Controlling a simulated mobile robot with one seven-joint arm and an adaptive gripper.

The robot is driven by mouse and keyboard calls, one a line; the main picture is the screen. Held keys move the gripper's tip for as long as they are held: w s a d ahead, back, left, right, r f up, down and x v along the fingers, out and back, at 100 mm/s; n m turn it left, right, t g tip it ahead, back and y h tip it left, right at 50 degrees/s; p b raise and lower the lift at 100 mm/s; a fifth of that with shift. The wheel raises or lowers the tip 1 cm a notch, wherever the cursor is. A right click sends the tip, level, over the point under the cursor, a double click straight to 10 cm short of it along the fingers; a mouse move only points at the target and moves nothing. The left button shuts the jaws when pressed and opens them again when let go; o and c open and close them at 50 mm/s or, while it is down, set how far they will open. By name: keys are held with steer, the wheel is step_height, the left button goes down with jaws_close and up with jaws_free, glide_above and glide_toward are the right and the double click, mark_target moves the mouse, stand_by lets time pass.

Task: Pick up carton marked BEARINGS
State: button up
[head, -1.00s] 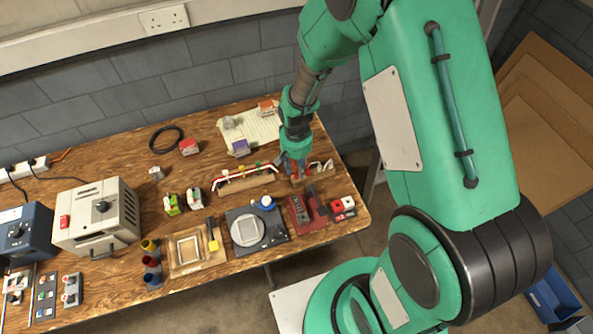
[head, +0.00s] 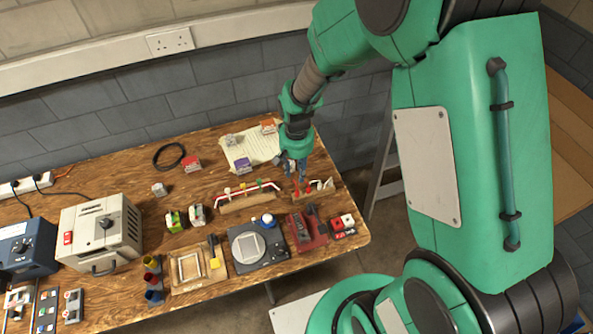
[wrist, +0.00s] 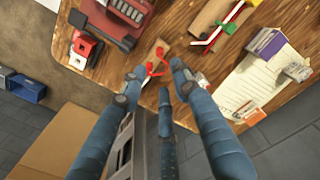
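Several small cartons stand on the wooden bench, and I cannot read BEARINGS on any of them. In the head view they are a red one (head: 192,164), a grey one (head: 159,189), a purple one (head: 243,165), an orange-red one (head: 268,126) and another pale one (head: 231,141). The wrist view shows the purple carton (wrist: 266,42), a pale carton (wrist: 297,72) and the orange carton (wrist: 252,115) to the right of the fingers. My gripper (head: 292,168) is over the right part of the bench. In the wrist view my gripper (wrist: 155,78) has its fingers spread and empty.
Below my gripper is a wooden stand with red hooks (wrist: 156,62). A board with a bent red-and-white tube (head: 248,195), a red vice-like tool (head: 307,229) and red-and-white blocks (head: 343,223) are close by. Paper (head: 255,146) lies near the back wall.

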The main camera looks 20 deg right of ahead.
stand_by(0.3)
steer(key=s+r+n+t, duration=0.1)
steer(key=s+r, duration=0.2)
steer(key=r, duration=0.8)
steer(key=s+r+t, duration=0.2)
steer(key=s+r, duration=0.1)
steer(key=r, duration=0.7)
steer(key=s+d+r+n+t, duration=0.1)
steer(key=s+r+t, duration=0.1)
steer(key=s+r, duration=1.1)
steer(key=s, duration=0.2)
steer(key=shift+s+r+n+t, duration=0.2)
steer(key=shift+s+n+t, duration=0.1)
steer(key=o, duration=0.6)
steer(key=shift+o, duration=0.2)
